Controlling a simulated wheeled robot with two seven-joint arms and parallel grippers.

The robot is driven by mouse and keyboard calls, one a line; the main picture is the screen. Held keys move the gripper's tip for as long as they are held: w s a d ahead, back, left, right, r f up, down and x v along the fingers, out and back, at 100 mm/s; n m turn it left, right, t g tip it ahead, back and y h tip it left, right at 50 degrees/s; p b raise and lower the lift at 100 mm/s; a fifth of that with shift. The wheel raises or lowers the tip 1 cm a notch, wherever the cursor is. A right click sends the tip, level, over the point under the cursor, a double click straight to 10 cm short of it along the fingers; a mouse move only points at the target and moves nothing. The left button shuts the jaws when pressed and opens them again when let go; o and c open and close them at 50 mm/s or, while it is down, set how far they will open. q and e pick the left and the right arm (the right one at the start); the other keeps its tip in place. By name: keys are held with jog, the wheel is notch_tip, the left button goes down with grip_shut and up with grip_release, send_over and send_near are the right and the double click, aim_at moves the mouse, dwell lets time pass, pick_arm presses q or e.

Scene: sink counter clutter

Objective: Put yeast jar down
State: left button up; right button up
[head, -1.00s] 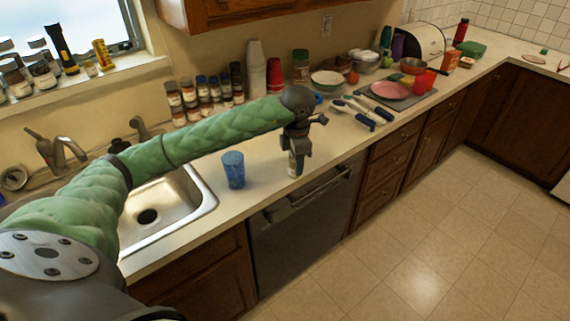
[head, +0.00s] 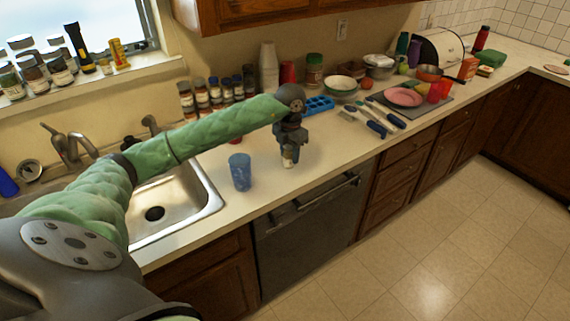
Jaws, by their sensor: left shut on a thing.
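My left gripper (head: 289,150) points down over the counter, right of the blue cup and behind the front edge. It is shut on a small jar (head: 288,163) with a pale label, which I take to be the yeast jar. The fingers hide much of the jar. It is upright and its base is at or very near the counter top (head: 325,150); I cannot tell whether it touches. My right gripper is not in view.
A blue cup (head: 240,172) stands between the jar and the sink (head: 200,215). Spice jars (head: 217,92) and stacked cups (head: 268,68) line the wall behind. A blue tray (head: 319,105) and blue-handled utensils (head: 368,120) lie to the right. Counter around the jar is clear.

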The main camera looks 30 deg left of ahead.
pick_arm(q)
jog(key=a+f, duration=0.1)
jog(key=w+a+f, duration=0.1)
jog(key=shift+w+a, duration=0.2)
jog(key=shift+a, duration=0.2)
notch_tip(320, 180, down, 4)
jog(key=shift+r+b, duration=0.2)
jog(key=shift+b, duration=0.45)
jog(key=shift+f, duration=0.1)
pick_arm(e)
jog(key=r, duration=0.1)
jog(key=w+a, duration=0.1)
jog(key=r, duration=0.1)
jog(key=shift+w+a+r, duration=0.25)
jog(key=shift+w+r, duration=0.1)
pick_arm(q)
jog(key=shift+f, duration=0.1)
jog(key=o, duration=1)
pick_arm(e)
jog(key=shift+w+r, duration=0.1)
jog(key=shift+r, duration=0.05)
